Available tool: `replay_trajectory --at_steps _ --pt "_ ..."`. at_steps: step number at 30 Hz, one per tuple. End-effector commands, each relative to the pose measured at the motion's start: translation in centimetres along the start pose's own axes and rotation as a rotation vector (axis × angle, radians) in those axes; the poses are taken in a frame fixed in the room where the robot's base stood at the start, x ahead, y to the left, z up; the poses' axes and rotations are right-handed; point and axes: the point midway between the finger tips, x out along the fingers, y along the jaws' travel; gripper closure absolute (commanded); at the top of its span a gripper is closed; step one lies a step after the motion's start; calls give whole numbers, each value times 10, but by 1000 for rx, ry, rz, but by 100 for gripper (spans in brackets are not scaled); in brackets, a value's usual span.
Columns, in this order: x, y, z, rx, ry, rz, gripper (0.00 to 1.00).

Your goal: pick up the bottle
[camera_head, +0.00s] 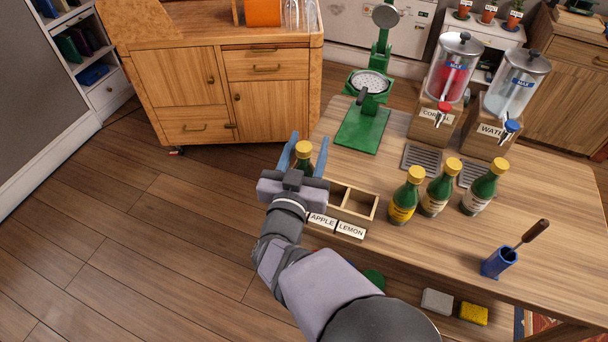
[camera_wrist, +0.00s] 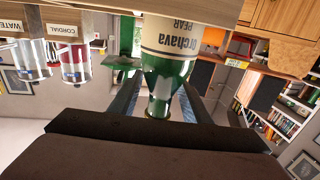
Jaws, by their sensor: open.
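A green bottle (camera_head: 304,153) with a gold cap stands between the blue fingers of my gripper (camera_head: 308,150). The wrist view is upside down and shows the bottle (camera_wrist: 165,75) close up, its cream label reading PEAR. My gripper (camera_wrist: 160,95) is open, one finger on each side of the bottle's neck and shoulder. I cannot tell whether either finger touches it. The bottle's lower part is hidden by my gripper in the head view. A wooden box (camera_head: 356,214) with compartments, tagged APPLE and LEMON, is just right of my gripper; the compartments I see are empty.
Three similar bottles (camera_head: 404,198) (camera_head: 439,188) (camera_head: 484,188) stand right of the box. Cordial (camera_head: 449,75) and water (camera_head: 513,90) dispensers stand at the back right. A blue holder (camera_head: 498,262) with a brush is near the front edge.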

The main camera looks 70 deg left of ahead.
Motion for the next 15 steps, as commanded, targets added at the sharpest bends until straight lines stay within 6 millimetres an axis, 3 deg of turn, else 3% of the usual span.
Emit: replay_trajectory --at_steps 8,13,15 --pt "3 0 0 0 1 0 57" --pt "3 0 0 0 1 0 97" --pt "3 0 0 0 1 0 100"
